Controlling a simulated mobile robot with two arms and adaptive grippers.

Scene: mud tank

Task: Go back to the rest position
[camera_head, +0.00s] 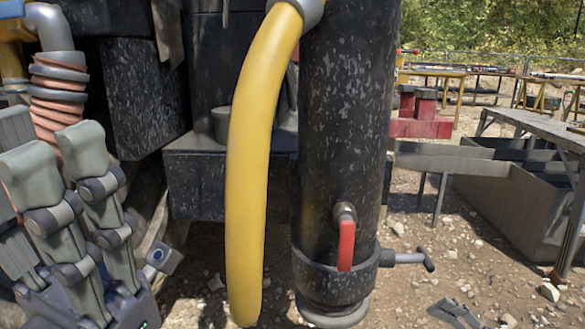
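My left gripper (52,160) is at the left edge, with its grey-green fingers pointing up. The fingers are straight and spread apart, with nothing seen between them. It is left of the black speckled cylinder (345,120) and apart from it. The cylinder stands upright in the middle, with a red valve handle (346,245) low on its front and a grey T-shaped handle (410,259) on its right side.
A thick yellow hose (250,160) hangs just left of the cylinder. Black machinery (145,90) fills the space behind my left gripper. A grey bin (515,205) and a metal table (545,130) stand at the right.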

